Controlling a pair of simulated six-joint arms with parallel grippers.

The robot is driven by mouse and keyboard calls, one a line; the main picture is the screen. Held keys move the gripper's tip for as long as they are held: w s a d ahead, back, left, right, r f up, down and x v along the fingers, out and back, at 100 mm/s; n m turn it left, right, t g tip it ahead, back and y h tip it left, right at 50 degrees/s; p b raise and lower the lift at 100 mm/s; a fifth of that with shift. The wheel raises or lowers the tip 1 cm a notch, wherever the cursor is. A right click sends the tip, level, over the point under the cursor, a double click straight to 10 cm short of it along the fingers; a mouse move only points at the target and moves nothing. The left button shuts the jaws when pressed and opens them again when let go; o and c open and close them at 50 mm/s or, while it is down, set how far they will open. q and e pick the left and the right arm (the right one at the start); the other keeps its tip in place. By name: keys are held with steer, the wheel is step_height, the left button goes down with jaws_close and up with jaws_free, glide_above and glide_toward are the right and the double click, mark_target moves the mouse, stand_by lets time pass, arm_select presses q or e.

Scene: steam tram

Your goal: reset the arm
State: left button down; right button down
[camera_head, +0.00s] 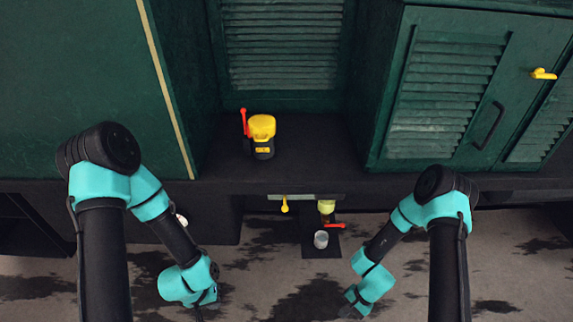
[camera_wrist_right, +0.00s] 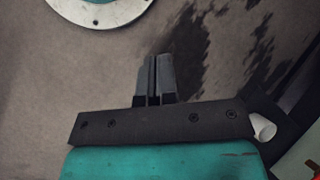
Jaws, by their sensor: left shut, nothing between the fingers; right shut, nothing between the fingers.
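My right gripper (camera_wrist_right: 154,78) shows in the right wrist view with its two fingers together and nothing between them, over the stained grey ground. In the head view my right arm (camera_head: 408,215) reaches down on the right, and its wrist end is low in the picture, with the fingers hard to make out. My left arm (camera_head: 150,195) comes in on the left and bends down; its wrist (camera_head: 188,284) is near the bottom edge, and the fingertips are not clearly visible. Both wrists hang below the dark ledge, apart from the objects there.
A yellow and black device (camera_head: 262,135) with a red lever (camera_head: 244,122) stands on the dark ledge (camera_head: 300,180). Below are a yellow handle (camera_head: 285,204), a yellow-topped bottle (camera_head: 326,208), a red handle (camera_head: 335,225) and a grey cylinder (camera_head: 321,240). A green louvred cabinet (camera_head: 450,90) stands right.

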step_height(320, 180, up, 12)
steer(key=s+d+n+t+h, duration=0.1)
steer(key=d+n+t+h, duration=0.1)
steer(key=n, duration=0.4)
steer(key=shift+d+n+t+h, duration=0.15)
steer(key=shift+n+t+h, duration=0.15)
steer(key=shift+t, duration=0.5)
